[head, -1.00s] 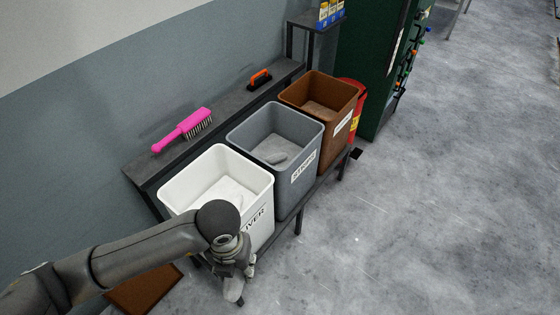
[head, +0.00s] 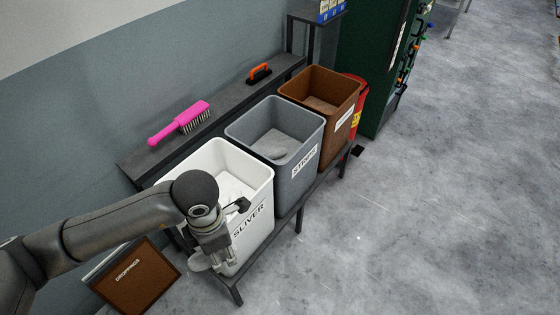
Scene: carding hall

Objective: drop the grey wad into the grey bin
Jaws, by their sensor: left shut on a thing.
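The grey bin (head: 312,146) stands in the middle of a row of bins, with a white label on its front. It is open at the top, and a lighter grey patch shows inside. My left gripper (head: 215,262) is in front of the white bin, lower left of the grey bin and apart from it. It is shut on a pale grey lump (head: 199,264), which looks like the grey wad and is partly hidden by the gripper. My right gripper is not in view.
The white bin (head: 258,212) marked SLIVER stands between my left gripper and the grey bin. A brown bin (head: 343,117) stands beyond. A pink brush (head: 182,124) and an orange-handled brush (head: 259,73) lie on the shelf behind. A labelled brown panel (head: 138,280) is low at left.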

